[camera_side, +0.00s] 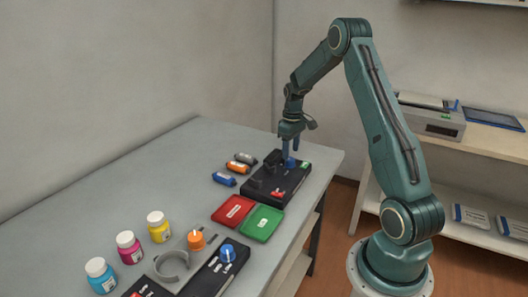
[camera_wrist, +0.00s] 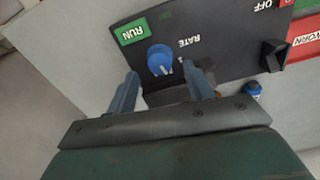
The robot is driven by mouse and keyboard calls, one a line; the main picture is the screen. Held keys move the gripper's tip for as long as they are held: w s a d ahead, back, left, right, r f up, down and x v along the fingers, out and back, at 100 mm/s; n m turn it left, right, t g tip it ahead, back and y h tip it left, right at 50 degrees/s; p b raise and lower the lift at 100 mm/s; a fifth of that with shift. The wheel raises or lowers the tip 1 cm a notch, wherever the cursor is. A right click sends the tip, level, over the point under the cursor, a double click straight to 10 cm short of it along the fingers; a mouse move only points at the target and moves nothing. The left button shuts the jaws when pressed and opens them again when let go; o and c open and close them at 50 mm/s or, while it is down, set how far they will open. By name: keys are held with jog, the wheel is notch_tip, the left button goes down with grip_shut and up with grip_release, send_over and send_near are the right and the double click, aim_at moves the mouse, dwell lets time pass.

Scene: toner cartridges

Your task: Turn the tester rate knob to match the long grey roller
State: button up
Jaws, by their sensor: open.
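The black tester (camera_side: 266,190) stands near the table's far right edge. Its blue rate knob (camera_wrist: 160,60) has white marks and sits beside the RATE lettering in the wrist view; it also shows in the side view (camera_side: 290,162). My gripper (camera_wrist: 160,86) is open and points down over the tester. The knob appears just beyond the gap between its fingertips, with no clear contact. A grey cylindrical piece (camera_side: 247,158) lies left of the tester, beside an orange one (camera_side: 241,166) and a blue one (camera_side: 224,180). A dark raised part of the tester is partly hidden behind my gripper.
A green RUN label (camera_wrist: 133,31) and a black switch (camera_wrist: 274,54) are on the tester. Red (camera_side: 233,210) and green (camera_side: 263,222) trays lie in front. Several bottles (camera_side: 158,227) and a second black unit (camera_side: 207,280) with a blue knob stand nearer. The table's left is clear.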

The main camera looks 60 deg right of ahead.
aim_at(290, 159)
jog(key=shift+f, duration=1.6)
jog(key=c, duration=1)
